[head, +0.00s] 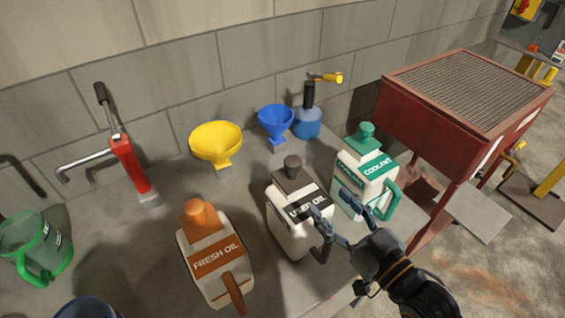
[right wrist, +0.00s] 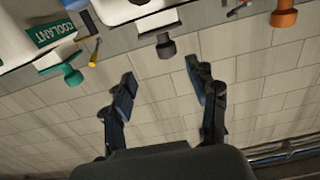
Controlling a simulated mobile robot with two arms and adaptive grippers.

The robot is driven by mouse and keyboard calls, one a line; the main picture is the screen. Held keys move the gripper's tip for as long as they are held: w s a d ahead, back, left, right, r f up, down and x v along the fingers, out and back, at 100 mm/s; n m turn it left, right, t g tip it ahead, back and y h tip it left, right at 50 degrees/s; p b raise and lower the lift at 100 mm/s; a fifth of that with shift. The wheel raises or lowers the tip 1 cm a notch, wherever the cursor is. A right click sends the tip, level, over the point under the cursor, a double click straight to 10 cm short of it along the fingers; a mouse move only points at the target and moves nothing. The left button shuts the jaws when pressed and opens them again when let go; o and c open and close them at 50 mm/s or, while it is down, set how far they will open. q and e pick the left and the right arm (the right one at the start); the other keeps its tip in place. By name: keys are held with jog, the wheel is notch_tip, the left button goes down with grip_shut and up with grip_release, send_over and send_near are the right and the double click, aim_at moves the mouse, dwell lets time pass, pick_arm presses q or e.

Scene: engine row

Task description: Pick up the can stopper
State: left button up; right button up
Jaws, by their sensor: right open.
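Three white cans stand on the grey bench. The used oil can (head: 287,222) has a dark grey stopper (head: 292,166) in its top; this stopper also shows in the right wrist view (right wrist: 165,46). The fresh oil can (head: 214,262) has an orange stopper (head: 200,213), and the coolant can (head: 364,182) a green one (head: 366,134). My right gripper (head: 330,202) is open and empty, its fingers over the right side of the used oil can, lower in the picture than the grey stopper. In the right wrist view the grey stopper lies ahead, between the finger directions. My left gripper is not in view.
Behind the cans stand a yellow funnel (head: 216,142), a blue funnel (head: 275,122) and a blue oiler (head: 307,122) near the block wall. A red pump (head: 130,168) and green jug (head: 36,247) stand left. A red grate-topped stand (head: 430,110) is right.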

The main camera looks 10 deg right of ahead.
aim_at(298, 172)
jog(key=x, duration=0.1)
jog(key=p+x, duration=0.1)
jog(key=x, duration=0.3)
jog(key=shift+r+p, duration=0.3)
jog(key=shift+p, duration=0.1)
jog(key=shift+x, duration=1.1)
jog(key=shift+w+a+f, duration=0.15)
jog(key=shift+f, duration=0.05)
jog(key=shift+w+a+r+p, duration=0.3)
jog(key=shift+w+a+p, duration=0.25)
jog(key=shift+p, duration=0.35)
jog(key=p+x, duration=0.1)
jog(key=x, duration=0.2)
jog(key=shift+w+a, duration=0.15)
jog(key=shift+w, duration=0.05)
jog(key=shift+w+a+f, duration=0.1)
jog(key=shift+w+f, duration=0.05)
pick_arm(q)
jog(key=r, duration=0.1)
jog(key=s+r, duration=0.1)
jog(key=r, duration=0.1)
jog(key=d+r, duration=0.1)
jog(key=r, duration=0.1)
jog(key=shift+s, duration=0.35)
pick_arm(e)
jog(key=shift+c, duration=1.4)
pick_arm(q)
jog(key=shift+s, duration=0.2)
pick_arm(e)
grip_shut()
